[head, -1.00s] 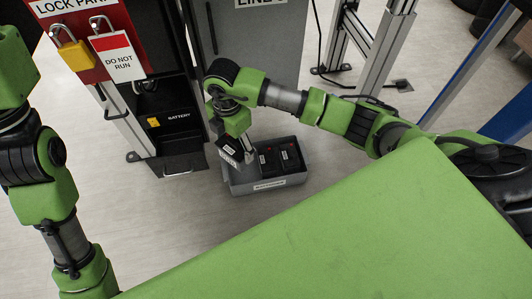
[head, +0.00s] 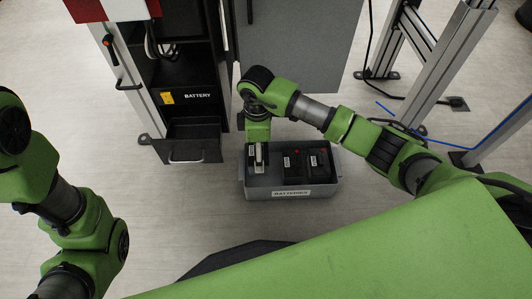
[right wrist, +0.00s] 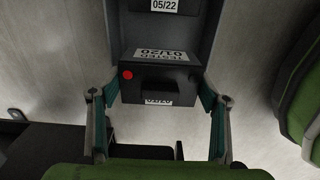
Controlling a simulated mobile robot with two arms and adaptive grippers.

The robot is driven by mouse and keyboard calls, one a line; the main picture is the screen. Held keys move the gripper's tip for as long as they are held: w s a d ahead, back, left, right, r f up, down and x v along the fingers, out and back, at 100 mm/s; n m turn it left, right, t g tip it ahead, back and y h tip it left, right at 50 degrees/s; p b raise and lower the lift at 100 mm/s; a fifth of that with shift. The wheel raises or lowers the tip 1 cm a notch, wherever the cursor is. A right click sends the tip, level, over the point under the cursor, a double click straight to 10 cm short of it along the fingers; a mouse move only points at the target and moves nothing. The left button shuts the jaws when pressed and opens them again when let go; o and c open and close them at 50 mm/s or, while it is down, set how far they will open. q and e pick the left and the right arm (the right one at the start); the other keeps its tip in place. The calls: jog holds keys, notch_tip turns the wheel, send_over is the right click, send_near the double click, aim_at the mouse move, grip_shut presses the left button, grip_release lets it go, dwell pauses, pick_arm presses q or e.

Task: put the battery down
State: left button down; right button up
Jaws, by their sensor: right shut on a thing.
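A black battery (right wrist: 160,78) with a red dot and white date labels sits between the fingers of my right gripper (right wrist: 157,104) in the right wrist view. In the head view this gripper (head: 259,160) is shut on it and points down at the left end of a grey bin (head: 290,193) labelled for batteries. The held battery shows only in part there, at or inside the bin's left end; I cannot tell whether it touches the floor of the bin. Two other black batteries (head: 292,166) (head: 319,160) stand in the bin's right part. My left gripper is out of view.
An open black cabinet drawer (head: 192,150) under the BATTERY label (head: 197,96) is left of the bin. A grey cabinet door (head: 300,45) stands behind it. Metal frame posts (head: 440,70) and a cable stand at the right. Floor in front is clear.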

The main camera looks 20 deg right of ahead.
notch_tip(320, 180, down, 7)
jog(key=b, duration=0.4)
jog(key=shift+b, duration=0.35)
jog(key=shift+r, duration=0.1)
jog(key=o, duration=2.1)
